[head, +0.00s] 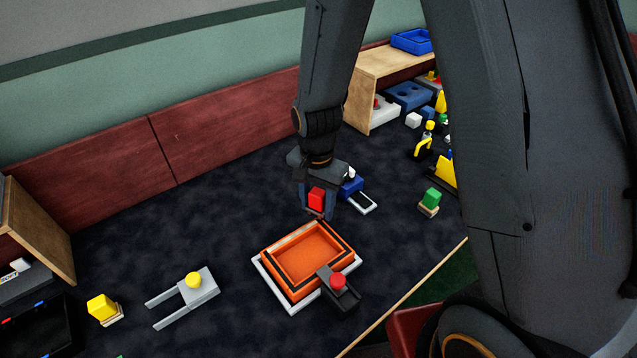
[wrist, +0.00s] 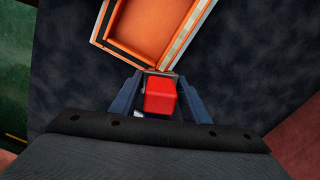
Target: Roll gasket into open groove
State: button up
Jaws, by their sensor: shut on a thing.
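An orange tray (head: 309,252) stands on a white base in mid-table. Dark strip, seemingly gasket, lies along parts of its rim; in the wrist view (wrist: 122,48) it runs along the left side, while the right side shows a pale, lighter channel. My gripper (head: 316,212) is shut on a red block-shaped handle (head: 317,199), also between the fingers in the wrist view (wrist: 160,97). A small pale part shows at its end, by the tray's near corner in that view. Whether it touches the rim, I cannot tell. The handle's lower end is hidden.
A black block with a red knob (head: 338,282) sits at the tray's front right corner. A grey fork with a yellow knob (head: 193,280) and a yellow block (head: 102,308) lie left. A blue-and-white item (head: 354,189) is close behind my gripper.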

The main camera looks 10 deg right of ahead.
aim_at(316, 193)
jog(key=shift+s+a+r+p, duration=0.1)
jog(key=shift+r+p, duration=0.2)
jog(key=shift+r, duration=0.15)
jog(key=shift+s+a+r+p, duration=0.1)
jog(key=shift+r+p, duration=0.2)
jog(key=shift+r, duration=0.1)
notch_tip(316, 193, up, 4)
jog(key=p, duration=0.3)
jog(key=shift+w, duration=0.1)
